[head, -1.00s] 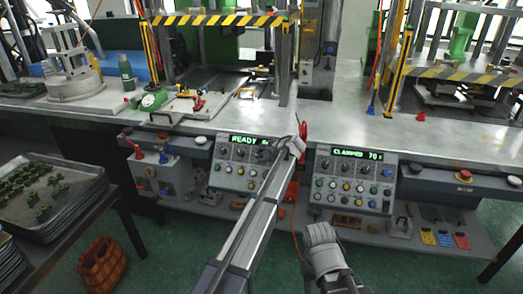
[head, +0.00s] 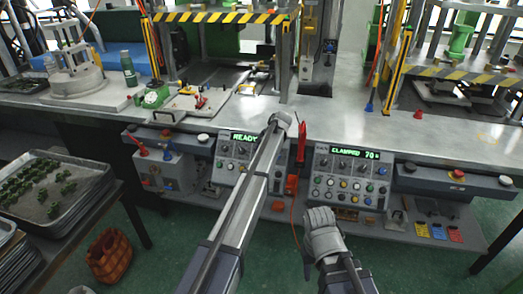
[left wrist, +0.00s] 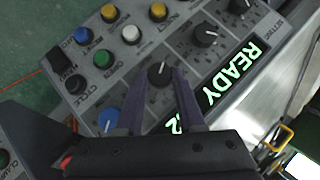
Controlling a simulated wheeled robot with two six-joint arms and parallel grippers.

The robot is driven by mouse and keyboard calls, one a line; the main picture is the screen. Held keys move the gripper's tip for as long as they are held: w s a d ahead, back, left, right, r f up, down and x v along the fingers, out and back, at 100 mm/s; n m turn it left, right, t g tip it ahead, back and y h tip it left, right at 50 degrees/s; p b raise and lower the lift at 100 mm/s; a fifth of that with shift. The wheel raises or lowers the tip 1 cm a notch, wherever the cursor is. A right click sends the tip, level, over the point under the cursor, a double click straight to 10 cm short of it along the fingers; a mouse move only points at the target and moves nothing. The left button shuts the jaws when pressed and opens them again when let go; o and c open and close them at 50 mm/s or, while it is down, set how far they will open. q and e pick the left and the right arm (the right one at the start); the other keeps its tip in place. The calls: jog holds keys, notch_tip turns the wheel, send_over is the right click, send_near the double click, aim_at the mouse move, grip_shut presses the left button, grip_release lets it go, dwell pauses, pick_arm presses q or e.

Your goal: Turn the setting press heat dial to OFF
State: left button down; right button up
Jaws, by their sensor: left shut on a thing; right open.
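The left control panel (head: 226,172) has a green READY display (head: 244,137); the display also shows in the left wrist view (left wrist: 236,74). In that view my left gripper (left wrist: 158,86) is shut on a black dial (left wrist: 160,71) with a pale pointer line, one finger on each side. The dial's label is hidden or unreadable. Two more black dials (left wrist: 205,36) lie farther along the panel. In the head view my left arm covers part of this panel and hides its gripper. My right gripper (head: 322,226) is open and empty, in front of the right panel.
The right panel (head: 346,182) reads CLAMPED 70. Coloured buttons surround the held dial, including a blue knob (left wrist: 108,121) near the left finger. A tray of green pieces (head: 50,190) and a brown basket (head: 110,257) are at the left. The floor between them and the panels is clear.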

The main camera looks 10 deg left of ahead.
pick_arm(q)
jog(key=shift+s, duration=0.1)
dwell(0.4)
jog(key=c, duration=0.5)
grip_release()
jog(key=p+v, duration=0.7)
jog(key=shift+d+r, duration=0.1)
jog(key=shift+r, duration=0.25)
jog(key=s+d+g+h+p, duration=0.1)
jog(key=s+d, duration=0.2)
jog(key=s, duration=1.3)
jog(key=s+d+n+g+h+p, duration=0.1)
jog(key=s+d, duration=0.3)
jog(key=s, duration=1.1)
jog(key=s+d+n+g+h+p, duration=0.1)
jog(key=s+d, duration=0.3)
jog(key=s, duration=1.2)
jog(key=shift+s+r+h, duration=0.3)
jog(key=shift+s+h, duration=0.05)
jog(key=shift+h, duration=0.05)
